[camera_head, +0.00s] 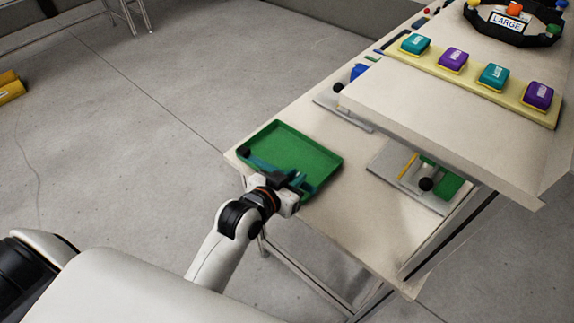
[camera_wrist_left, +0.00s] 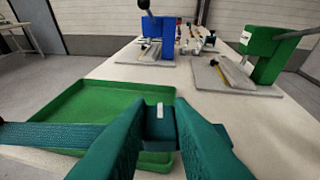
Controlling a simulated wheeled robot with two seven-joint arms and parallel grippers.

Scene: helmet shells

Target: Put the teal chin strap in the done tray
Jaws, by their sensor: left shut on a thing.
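The teal chin strap (camera_head: 262,166) is held in my left gripper (camera_head: 291,181), which is shut on it at the near edge of the green tray (camera_head: 312,158). In the head view, one end of the strap reaches left across the tray. In the left wrist view, a textured teal band of the strap (camera_wrist_left: 45,134) runs left across the green tray (camera_wrist_left: 100,100). I cannot tell whether the strap touches the tray floor. My right gripper is not in view.
A grey fixture plate (camera_head: 400,177) with a green block lies right of the tray. A blue fixture (camera_wrist_left: 160,40) stands beyond it in the wrist view. A raised shelf (camera_head: 440,120) overhangs the table, with teal and purple buttons on a yellow strip (camera_head: 475,80).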

